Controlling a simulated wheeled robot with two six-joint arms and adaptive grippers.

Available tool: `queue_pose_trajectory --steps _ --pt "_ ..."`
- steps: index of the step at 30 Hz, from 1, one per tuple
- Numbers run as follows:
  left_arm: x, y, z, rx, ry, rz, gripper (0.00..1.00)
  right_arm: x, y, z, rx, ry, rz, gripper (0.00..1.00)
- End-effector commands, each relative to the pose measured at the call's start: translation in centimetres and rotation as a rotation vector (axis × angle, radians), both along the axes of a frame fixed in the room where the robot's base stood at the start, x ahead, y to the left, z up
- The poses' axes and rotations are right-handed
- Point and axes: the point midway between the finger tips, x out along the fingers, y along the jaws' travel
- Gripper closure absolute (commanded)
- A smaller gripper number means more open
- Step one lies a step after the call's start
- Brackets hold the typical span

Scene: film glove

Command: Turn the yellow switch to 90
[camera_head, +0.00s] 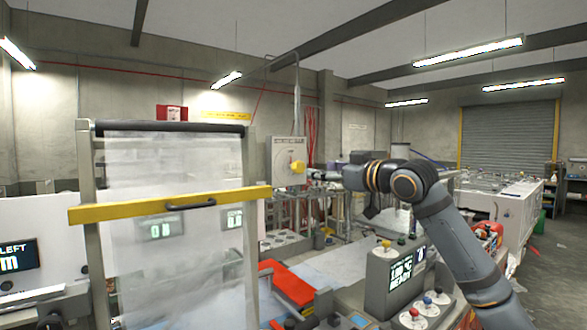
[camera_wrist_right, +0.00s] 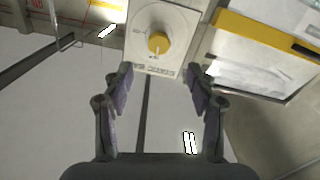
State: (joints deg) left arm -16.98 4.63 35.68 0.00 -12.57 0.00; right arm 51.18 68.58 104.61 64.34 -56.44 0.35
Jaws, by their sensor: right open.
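The yellow switch (camera_head: 298,167) is a round knob on a pale upright panel (camera_head: 284,149) with a dark line of lettering along its top. In the right wrist view the yellow switch (camera_wrist_right: 158,42) sits beyond the fingertips, on the pale panel (camera_wrist_right: 147,17) with a dial ring around it. That view looks upside down, and the dial marks are too small to read. My right gripper (camera_head: 316,172) is just right of the switch in the head view. In the wrist view my right gripper (camera_wrist_right: 160,78) is open and empty, its fingers apart from the switch. My left gripper is not in view.
A clear film sheet in a frame with a yellow bar (camera_head: 170,205) stands left of the panel. A console with a lit display (camera_head: 403,272) is below my right arm. A red tray (camera_head: 287,283) lies low in the centre. Open floor (camera_head: 560,270) shows at far right.

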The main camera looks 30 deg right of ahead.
Motion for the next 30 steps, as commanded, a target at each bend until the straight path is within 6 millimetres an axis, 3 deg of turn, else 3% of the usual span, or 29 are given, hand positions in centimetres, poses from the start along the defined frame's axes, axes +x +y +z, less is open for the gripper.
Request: queue_pose_trajectory --steps 6,12,18,30 --pt "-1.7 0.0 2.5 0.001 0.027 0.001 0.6 2.4 0.3 0.6 0.007 0.003 0.005 0.42" --pt "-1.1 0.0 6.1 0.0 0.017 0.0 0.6 6.7 0.6 0.7 0.01 0.003 0.004 0.42" --pt "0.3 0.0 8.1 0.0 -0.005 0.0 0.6 9.7 0.8 0.3 0.006 0.001 0.001 0.42" --pt "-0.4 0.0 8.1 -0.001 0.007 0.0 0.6 10.6 0.8 -0.2 0.001 0.001 -0.001 0.45"
